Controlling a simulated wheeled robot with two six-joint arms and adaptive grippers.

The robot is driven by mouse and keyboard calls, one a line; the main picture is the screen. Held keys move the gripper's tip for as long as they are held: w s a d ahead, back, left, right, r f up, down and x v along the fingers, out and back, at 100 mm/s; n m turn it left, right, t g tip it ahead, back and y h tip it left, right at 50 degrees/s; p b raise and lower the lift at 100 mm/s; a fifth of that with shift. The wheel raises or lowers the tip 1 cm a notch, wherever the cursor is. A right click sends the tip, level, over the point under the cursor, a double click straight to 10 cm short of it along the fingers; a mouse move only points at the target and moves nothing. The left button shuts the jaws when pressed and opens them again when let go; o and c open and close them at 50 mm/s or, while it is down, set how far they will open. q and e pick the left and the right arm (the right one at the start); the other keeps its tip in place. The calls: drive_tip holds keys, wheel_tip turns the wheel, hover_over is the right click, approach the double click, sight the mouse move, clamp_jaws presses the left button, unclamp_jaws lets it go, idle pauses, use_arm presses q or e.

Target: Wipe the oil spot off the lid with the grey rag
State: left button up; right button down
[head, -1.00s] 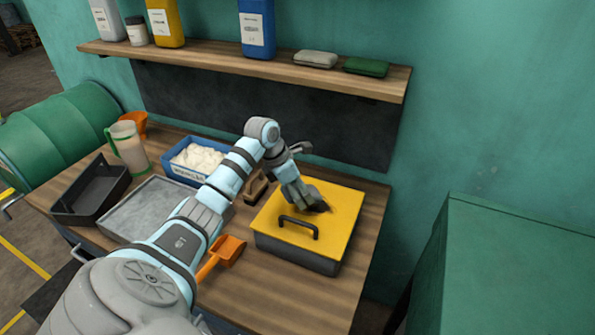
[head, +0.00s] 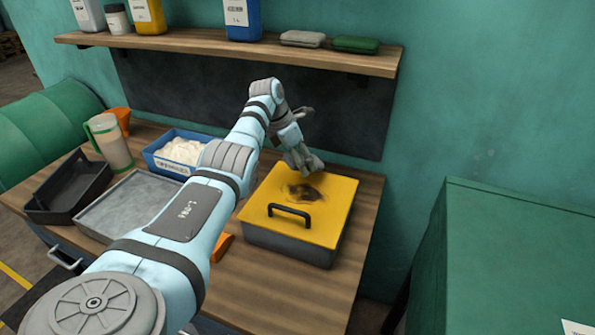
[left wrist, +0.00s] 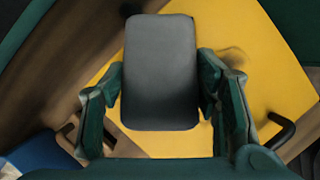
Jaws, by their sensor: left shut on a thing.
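The yellow lid (head: 335,200) covers a grey bin (head: 285,246) on the bench and has a black handle (head: 289,211). A dark oil spot (head: 303,192) lies on the lid behind the handle; part of it shows in the left wrist view (left wrist: 232,58). My left gripper (head: 304,165) is at the lid's back edge, behind the spot. It is shut on the grey rag (left wrist: 160,72), which shows as a dark grey rounded rectangle between the fingers. I cannot tell whether the rag touches the lid. My right gripper is out of view.
A blue bin of white material (head: 180,152), a grey tray (head: 128,205), a black tray (head: 70,187) and a jug (head: 108,142) stand left on the bench. A shelf (head: 230,52) overhangs the back. An orange scoop (head: 221,246) is partly hidden by my arm.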

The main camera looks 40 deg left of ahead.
use_arm(q)
drive_tip(key=shift+r, duration=0.1)
wheel_tip(320, 180, up, 6)
drive_tip(key=p, duration=0.6)
drive_tip(key=shift+r, duration=0.1)
wheel_tip(320, 180, up, 3)
drive_tip(key=p, duration=0.3)
drive_tip(key=shift+p, duration=0.35)
drive_tip(key=shift+f+b, duration=0.2)
drive_tip(key=shift+b, duration=0.1)
